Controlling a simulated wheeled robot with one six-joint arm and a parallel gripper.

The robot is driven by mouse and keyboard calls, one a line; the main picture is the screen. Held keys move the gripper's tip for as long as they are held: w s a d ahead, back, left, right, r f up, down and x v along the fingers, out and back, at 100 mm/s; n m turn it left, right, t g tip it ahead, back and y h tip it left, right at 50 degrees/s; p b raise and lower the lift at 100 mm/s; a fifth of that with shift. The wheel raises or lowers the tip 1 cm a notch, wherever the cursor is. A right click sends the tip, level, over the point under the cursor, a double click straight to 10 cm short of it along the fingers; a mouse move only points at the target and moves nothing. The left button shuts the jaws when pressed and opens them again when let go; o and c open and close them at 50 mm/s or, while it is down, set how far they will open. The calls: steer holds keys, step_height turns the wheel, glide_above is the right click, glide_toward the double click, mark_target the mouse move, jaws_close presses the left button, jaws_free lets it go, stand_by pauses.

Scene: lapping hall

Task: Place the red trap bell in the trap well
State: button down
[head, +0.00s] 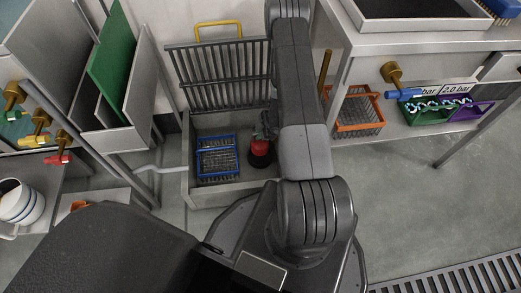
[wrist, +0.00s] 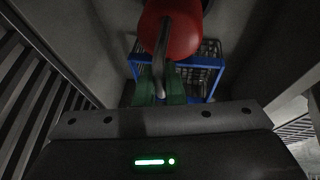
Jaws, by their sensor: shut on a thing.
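The red trap bell (head: 260,147) is inside the grey basin at its right side. In the wrist view the bell (wrist: 178,32) fills the top middle, with a grey handle rising from it toward my fingers. My gripper (wrist: 160,88) is shut on this handle with its green finger pads. In the head view my gripper is largely hidden by my arm. A dark round area, seemingly the trap well (head: 261,161), shows just below the bell. Whether the bell touches it or hangs above it, I cannot tell.
A blue-rimmed wire basket (head: 218,158) sits in the basin (head: 187,188), left of the bell; it also shows in the wrist view (wrist: 205,62). A raised slatted grate (head: 215,75) stands behind. An orange basket (head: 359,126) is on the shelf to the right.

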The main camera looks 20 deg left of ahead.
mark_target(260, 144)
step_height(260, 144, down, 8)
steer(key=shift+r+b, duration=0.15)
steer(key=shift+b, duration=1.1)
steer(key=shift+f, duration=0.3)
steer(key=c, duration=1.5)
jaws_free()
steer(key=shift+r, duration=0.1)
steer(key=shift+p+v, duration=1.45)
steer(key=shift+v, duration=2.45)
steer(key=shift+a, duration=0.1)
